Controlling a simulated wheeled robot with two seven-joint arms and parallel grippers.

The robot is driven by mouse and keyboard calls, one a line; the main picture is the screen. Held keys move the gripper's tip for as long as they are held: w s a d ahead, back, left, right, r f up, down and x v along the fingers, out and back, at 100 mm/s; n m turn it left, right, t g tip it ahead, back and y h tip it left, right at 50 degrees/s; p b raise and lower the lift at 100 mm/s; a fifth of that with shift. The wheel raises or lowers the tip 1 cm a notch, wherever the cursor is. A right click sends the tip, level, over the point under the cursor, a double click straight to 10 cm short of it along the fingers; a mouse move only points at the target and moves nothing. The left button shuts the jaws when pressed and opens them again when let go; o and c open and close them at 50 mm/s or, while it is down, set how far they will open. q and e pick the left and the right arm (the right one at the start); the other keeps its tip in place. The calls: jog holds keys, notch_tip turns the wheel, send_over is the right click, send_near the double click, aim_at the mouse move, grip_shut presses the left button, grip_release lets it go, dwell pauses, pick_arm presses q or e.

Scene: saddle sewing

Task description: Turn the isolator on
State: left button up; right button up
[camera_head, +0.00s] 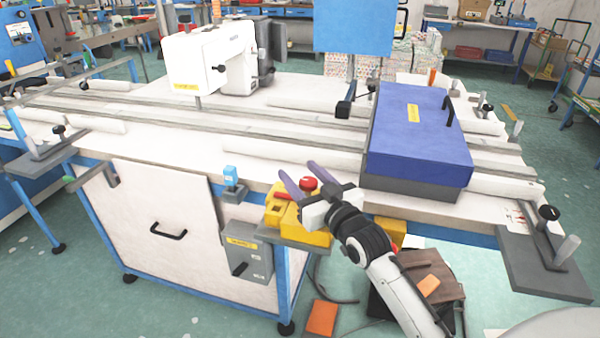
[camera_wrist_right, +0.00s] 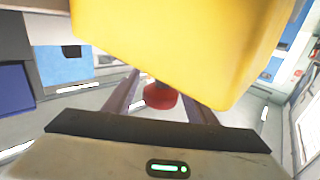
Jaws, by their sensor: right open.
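A grey box with a yellow label and a black rotary handle, which looks like the isolator (camera_head: 259,243), is on the front of the sewing table, right of the white panel. Its handle (camera_head: 239,269) is slanted; I cannot read its on or off mark. My right gripper (camera_head: 297,168) is open, above and right of this box, with its purple fingers at the yellow box (camera_head: 312,238). A red button (camera_head: 309,184) tops that box. In the right wrist view the red button (camera_wrist_right: 160,97) shows between the fingers, below the yellow box (camera_wrist_right: 180,45); contact is unclear. My left gripper is out of view.
A blue case (camera_head: 420,135) lies on the table to the right. A white sewing machine (camera_head: 215,60) stands at the back. Floor in front of the table is open at left.

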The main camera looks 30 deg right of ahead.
jog(key=shift+w, duration=0.35)
grip_shut()
jog(key=shift+d, duration=0.1)
